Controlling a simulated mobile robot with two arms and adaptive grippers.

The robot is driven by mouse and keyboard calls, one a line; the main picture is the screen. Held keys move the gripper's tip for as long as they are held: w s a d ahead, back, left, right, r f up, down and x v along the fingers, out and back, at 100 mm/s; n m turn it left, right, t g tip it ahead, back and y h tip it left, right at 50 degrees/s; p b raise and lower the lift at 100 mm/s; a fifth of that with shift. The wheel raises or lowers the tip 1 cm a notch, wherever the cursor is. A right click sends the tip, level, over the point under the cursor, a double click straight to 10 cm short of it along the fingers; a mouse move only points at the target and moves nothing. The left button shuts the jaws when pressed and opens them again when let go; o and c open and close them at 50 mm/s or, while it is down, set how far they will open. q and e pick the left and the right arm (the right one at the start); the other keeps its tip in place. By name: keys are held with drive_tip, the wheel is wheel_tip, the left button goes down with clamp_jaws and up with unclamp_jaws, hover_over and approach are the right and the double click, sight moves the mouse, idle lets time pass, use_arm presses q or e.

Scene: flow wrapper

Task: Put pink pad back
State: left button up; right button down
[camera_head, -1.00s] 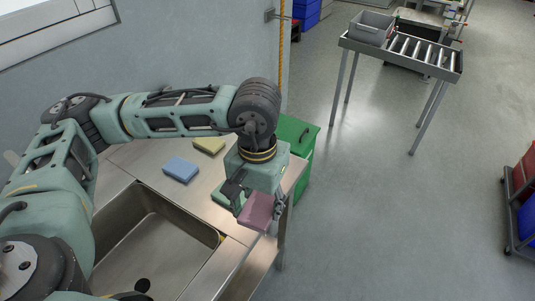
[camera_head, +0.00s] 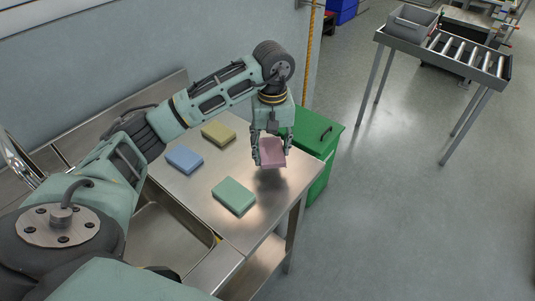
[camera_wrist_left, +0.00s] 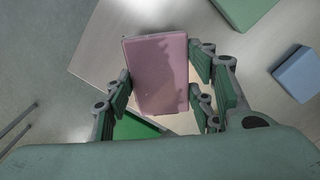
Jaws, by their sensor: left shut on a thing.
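The pink pad (camera_head: 272,153) is held between the fingers of my left gripper (camera_head: 272,150), above the right end of the steel counter (camera_head: 215,192). A shadow lies on the counter below it. In the left wrist view the pink pad (camera_wrist_left: 158,74) sits between the two fingers of the left gripper (camera_wrist_left: 160,85), with a finger along each side. My right gripper is not in view.
A green pad (camera_head: 234,196), a blue pad (camera_head: 184,159) and a yellow pad (camera_head: 218,133) lie on the counter. A sink (camera_head: 170,238) is at left. A green bin (camera_head: 318,150) stands beyond the counter's right end. Bare counter lies between the pads and the right edge.

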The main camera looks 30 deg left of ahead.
sight(268, 148)
use_arm(q)
drive_tip(key=shift+w+a+f, duration=0.1)
drive_tip(key=shift+a+f, duration=0.3)
drive_tip(key=shift+a, duration=0.3)
wheel_tip(268, 148, down, 3)
drive_tip(key=shift+f+p, duration=0.1)
drive_tip(key=shift+p, duration=0.6)
drive_tip(key=shift+f, duration=0.45)
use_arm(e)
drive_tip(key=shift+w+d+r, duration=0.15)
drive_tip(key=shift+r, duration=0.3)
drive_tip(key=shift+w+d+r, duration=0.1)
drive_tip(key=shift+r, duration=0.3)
use_arm(q)
drive_tip(key=shift+f, duration=0.1)
drive_tip(key=o, duration=1.1)
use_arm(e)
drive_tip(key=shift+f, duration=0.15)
